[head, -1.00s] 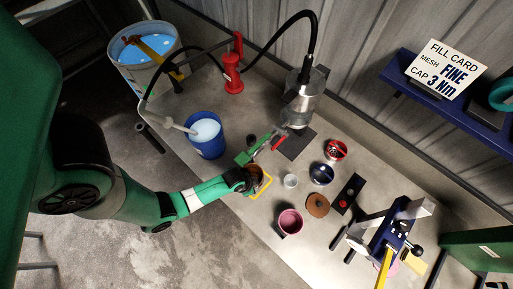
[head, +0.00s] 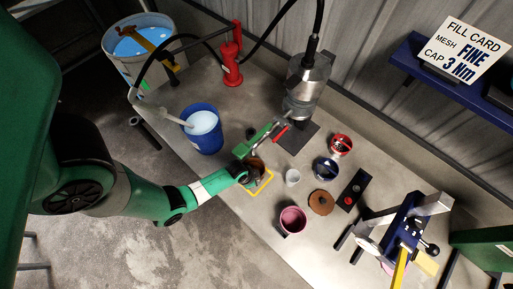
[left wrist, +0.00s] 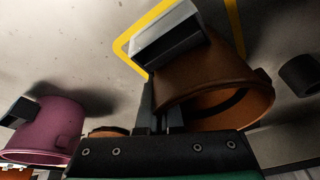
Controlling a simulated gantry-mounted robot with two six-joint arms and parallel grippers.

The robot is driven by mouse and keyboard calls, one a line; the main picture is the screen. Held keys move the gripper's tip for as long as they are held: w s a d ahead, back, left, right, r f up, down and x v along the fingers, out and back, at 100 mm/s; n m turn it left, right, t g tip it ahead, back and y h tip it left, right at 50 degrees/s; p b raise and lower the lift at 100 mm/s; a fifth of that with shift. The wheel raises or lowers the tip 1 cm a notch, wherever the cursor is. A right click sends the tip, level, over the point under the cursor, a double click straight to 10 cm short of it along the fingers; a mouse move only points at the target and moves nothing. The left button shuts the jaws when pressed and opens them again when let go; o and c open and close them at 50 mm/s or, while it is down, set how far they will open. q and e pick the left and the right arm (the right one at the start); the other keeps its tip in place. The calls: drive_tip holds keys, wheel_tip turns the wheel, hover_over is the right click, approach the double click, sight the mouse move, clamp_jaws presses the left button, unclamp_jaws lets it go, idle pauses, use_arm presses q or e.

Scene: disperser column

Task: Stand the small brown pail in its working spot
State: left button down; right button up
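The small brown pail (head: 258,169) is at my left gripper (head: 246,170), by the yellow square outline (head: 268,181) on the bench. The arm partly covers it in the head view. In the left wrist view the brown pail (left wrist: 225,90) fills the upper middle, its open rim toward the lower right. The gripper's dark fingers (left wrist: 160,85) are against its side and look closed on it. The yellow line (left wrist: 128,42) runs behind its base. I cannot tell whether the base touches the bench. My right gripper is not clearly visible.
A blue bucket (head: 205,135) is left.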

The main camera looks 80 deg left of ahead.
use_arm(q)
drive_tip(key=c, duration=1.1)
unclamp_jaws()
drive_tip(key=p+v, duration=1)
drive_tip(key=v, duration=0.1)
drive_tip(key=shift+w+r, duration=0.1)
drive_tip(key=shift+w, duration=0.05)
drive_tip(key=shift+s+r+p, duration=0.25)
drive_tip(key=shift+r+p, duration=0.15)
drive_tip(key=shift+r, duration=0.05)
